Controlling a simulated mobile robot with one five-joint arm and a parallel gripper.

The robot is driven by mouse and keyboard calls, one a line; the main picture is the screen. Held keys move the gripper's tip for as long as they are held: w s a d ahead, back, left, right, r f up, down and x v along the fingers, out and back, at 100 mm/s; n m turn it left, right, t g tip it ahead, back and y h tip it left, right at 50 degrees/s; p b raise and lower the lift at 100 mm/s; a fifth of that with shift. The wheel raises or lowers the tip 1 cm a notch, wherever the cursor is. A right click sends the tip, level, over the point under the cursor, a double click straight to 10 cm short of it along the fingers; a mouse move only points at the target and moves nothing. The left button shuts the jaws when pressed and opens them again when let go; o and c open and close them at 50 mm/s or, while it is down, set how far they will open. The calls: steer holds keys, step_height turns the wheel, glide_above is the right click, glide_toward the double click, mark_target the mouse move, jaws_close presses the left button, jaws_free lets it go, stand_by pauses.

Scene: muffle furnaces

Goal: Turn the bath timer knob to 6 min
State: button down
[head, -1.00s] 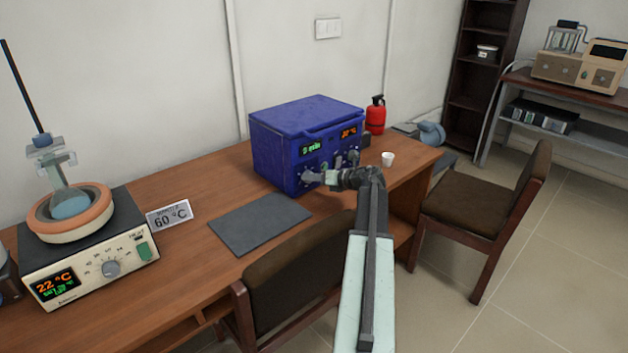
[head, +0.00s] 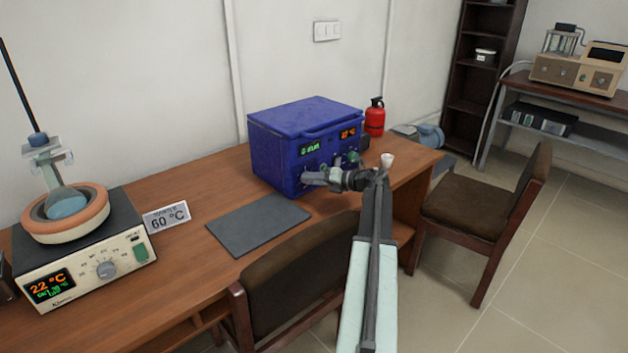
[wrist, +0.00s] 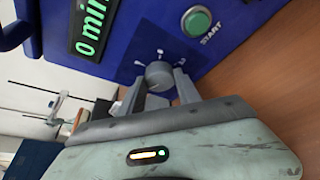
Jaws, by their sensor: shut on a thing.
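The blue bath (head: 275,150) stands on the wooden desk, with a green timer display (head: 310,148) and an orange temperature display (head: 348,134) on its front. In the wrist view the green display (wrist: 90,27) reads 0 min. The grey timer knob (wrist: 158,75) has small white marks around it on the blue panel. My gripper (wrist: 162,92) has a finger on each side of the knob and is shut on it.
A green START button (wrist: 197,20) sits near the knob. A white cup (head: 387,160) and a red extinguisher (head: 375,117) stand right of the bath. A grey mat (head: 257,224) lies in front. A hotplate (head: 85,268) stands at left. Chairs (head: 300,270) stand along the desk.

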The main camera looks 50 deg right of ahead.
steer(key=c, duration=0.9)
jaws_free()
steer(key=shift+o, duration=0.2)
steer(key=shift+r, duration=0.2)
steer(key=r+p, duration=0.2)
steer(key=p, duration=0.1)
steer(key=r+p, duration=0.1)
steer(key=shift+s+a+r, duration=0.25)
steer(key=shift+s+r, duration=0.1)
steer(key=shift+r, duration=0.05)
steer(key=s+a+p, duration=0.1)
steer(key=s+a, duration=0.8)
steer(key=s, duration=0.2)
steer(key=shift+s+a+r, duration=0.35)
steer(key=shift+a, duration=0.05)
